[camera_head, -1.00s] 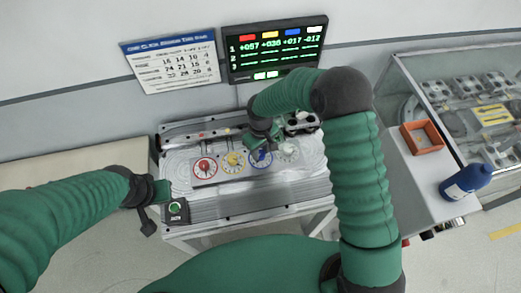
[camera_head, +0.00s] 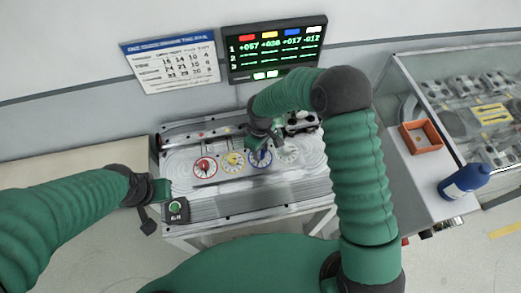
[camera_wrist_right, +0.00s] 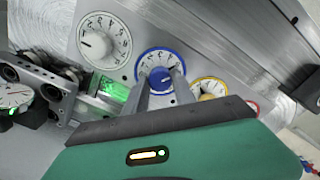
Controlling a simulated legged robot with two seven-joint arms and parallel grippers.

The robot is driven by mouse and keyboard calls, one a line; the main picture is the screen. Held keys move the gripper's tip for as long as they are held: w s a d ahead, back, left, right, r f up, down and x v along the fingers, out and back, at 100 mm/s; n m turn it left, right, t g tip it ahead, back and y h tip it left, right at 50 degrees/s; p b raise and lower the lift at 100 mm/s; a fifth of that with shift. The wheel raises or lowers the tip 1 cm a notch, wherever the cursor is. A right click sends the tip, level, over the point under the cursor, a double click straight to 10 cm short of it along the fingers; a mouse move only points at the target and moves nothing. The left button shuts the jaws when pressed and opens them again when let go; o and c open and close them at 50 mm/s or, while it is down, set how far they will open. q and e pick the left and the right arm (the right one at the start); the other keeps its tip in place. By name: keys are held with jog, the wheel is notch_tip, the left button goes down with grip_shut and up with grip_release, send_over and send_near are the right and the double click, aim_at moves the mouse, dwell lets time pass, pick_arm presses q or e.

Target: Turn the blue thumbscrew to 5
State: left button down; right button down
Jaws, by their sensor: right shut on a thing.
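The blue thumbscrew sits in the middle of a blue-ringed dial (camera_head: 260,159) on the machine panel. In the right wrist view the blue dial (camera_wrist_right: 141,62) has a white face with small marks, too small to read surely. My right gripper (camera_head: 261,148) reaches down over this dial. In the right wrist view its two fingers (camera_wrist_right: 161,77) are shut on the blue thumbscrew at the dial's centre and partly hide it. My left gripper (camera_head: 150,194) hangs at the panel's left front, away from the dials; its jaw opening is unclear.
Red (camera_head: 205,168), yellow (camera_head: 232,162) and white (camera_head: 287,151) dials flank the blue one. A box with a green button (camera_head: 175,210) stands near my left gripper. A screen (camera_head: 275,50) and a number chart (camera_head: 172,60) hang behind. An orange tray (camera_head: 421,137) and blue bottle (camera_head: 465,182) are right.

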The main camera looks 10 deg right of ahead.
jog(key=c, duration=1.3)
grip_release()
jog(key=shift+w+r, duration=0.1)
jog(key=shift+w, duration=0.1)
jog(key=shift+c, duration=0.2)
jog(key=o, duration=0.3)
notch_tip(320, 180, up, 17)
jog(key=b, duration=0.2)
jog(key=shift+f, duration=0.2)
jog(key=s+d+f+m+t+b, duration=0.1)
jog(key=s+d+f+m, duration=0.2)
jog(key=s, duration=0.5)
jog(key=s+d+f+m+t+b, duration=0.1)
jog(key=s+d+f+m, duration=0.2)
jog(key=s+d+m, duration=0.2)
jog(key=s+d, duration=0.1)
jog(key=s, duration=0.2)
jog(key=shift+d+f+m+t, duration=0.2)
jog(key=shift+f+m+t, duration=0.1)
jog(key=shift+f, duration=0.1)
